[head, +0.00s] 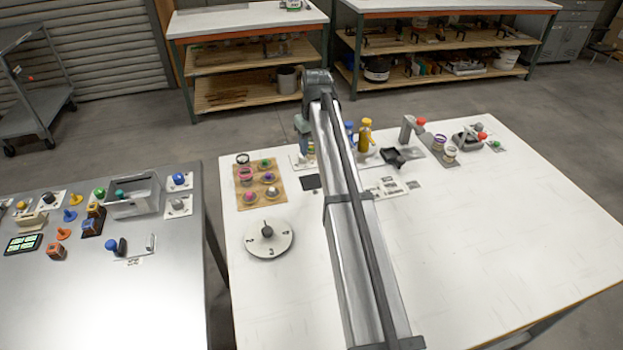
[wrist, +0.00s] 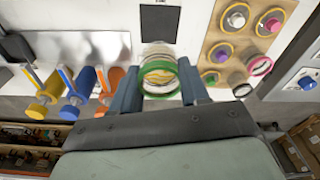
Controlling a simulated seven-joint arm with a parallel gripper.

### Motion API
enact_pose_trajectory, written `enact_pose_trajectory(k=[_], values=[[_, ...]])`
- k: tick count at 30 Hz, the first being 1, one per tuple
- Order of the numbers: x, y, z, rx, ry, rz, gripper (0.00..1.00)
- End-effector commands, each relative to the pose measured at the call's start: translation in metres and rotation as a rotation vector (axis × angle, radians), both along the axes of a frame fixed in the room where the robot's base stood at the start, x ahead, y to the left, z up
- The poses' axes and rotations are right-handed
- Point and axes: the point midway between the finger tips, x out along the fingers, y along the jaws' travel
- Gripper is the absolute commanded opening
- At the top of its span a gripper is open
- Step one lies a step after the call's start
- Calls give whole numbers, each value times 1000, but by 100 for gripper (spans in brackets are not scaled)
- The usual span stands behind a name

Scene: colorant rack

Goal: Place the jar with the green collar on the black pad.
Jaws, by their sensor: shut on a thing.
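The jar with the green collar (wrist: 158,74) is between the two fingers of my gripper (wrist: 159,84) in the wrist view, and the gripper is shut on it. In the head view my gripper (head: 304,135) is at the far edge of the white table, with a small part of the jar (head: 311,149) showing beside it. The black pad (wrist: 160,22) lies flat and bare in the wrist view, apart from the jar in the picture. In the head view the pad (head: 310,182) lies just left of my arm. The gap between jar and tabletop is hard to judge.
A wooden rack (head: 242,201) with several colored jars stands left of the pad. A round white dial (head: 284,241) lies nearer. Colored dispensers with yellow, blue and orange parts (wrist: 75,90) stand beside my gripper in the wrist view. The white table's right front is clear.

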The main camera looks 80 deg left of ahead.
Motion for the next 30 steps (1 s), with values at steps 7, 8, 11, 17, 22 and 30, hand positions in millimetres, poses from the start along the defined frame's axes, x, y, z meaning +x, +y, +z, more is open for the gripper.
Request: enact_pose_trajectory(k=[7,8,11,17,22,30], values=[[-2,-1,-29,-1,0,4,14],[-2,-1,-33,-1,0,4,14],[-2,-1,-49,-2,0,4,14],[-1,0,-63,0,0,4,14],[-1,-1,-77,-1,0,3,14],[-1,0,-98,0,0,3,14]])
